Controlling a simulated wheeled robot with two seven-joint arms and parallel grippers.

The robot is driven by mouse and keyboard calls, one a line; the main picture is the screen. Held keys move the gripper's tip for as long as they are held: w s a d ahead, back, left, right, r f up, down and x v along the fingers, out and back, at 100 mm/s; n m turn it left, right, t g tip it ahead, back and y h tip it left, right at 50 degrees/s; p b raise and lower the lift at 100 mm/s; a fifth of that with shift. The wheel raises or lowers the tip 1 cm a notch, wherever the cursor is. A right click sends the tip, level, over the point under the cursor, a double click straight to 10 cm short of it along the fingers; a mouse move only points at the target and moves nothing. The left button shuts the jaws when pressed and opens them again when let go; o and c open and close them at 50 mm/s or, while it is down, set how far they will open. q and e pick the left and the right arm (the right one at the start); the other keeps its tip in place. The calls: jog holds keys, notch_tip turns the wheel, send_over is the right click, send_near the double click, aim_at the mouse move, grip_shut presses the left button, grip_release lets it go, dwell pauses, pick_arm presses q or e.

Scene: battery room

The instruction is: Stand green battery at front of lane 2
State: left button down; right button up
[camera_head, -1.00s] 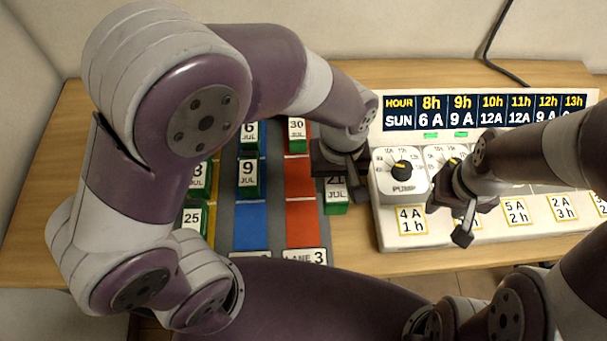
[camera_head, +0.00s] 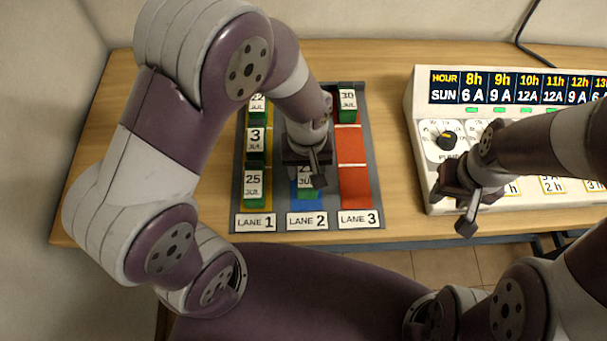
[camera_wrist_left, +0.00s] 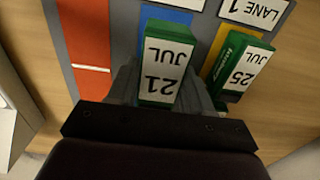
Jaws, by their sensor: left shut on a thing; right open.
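The green battery with the label "21 JUL" (camera_wrist_left: 165,70) is between the fingers of my left gripper (camera_wrist_left: 168,92), which is shut on it. In the head view this battery (camera_head: 304,185) shows at the front part of blue lane 2, partly hidden by the gripper (camera_head: 308,172). Whether its base touches the mat is hard to tell. The lane 2 label (camera_head: 307,221) lies in front of it. My right gripper (camera_head: 467,208) is open and empty at the front of the panel.
Lane 1 holds several batteries, with "25 JUL" (camera_head: 253,187) at its front, close beside my left gripper. Lane 3 (camera_head: 355,185) is bare red except for "30 JUL" (camera_head: 347,103) at the back. A control panel (camera_head: 420,100) stands at the right.

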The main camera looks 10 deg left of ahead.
aim_at(306, 179)
pick_arm(q)
notch_tip(306, 179, down, 4)
jog(key=shift+w+f, duration=0.15)
jog(key=shift+a, duration=0.1)
jog(key=shift+f, duration=0.15)
jog(key=shift+c, duration=2.3)
grip_release()
notch_tip(306, 179, up, 12)
jog(key=shift+a+r, duration=0.1)
jog(key=s+a+m+t, duration=0.1)
jog(key=s+a+m, duration=0.2)
jog(key=a, duration=0.5)
jog(key=shift+s+a+r, duration=0.15)
jog(key=shift+s+a, duration=0.15)
jog(key=shift+s, duration=0.05)
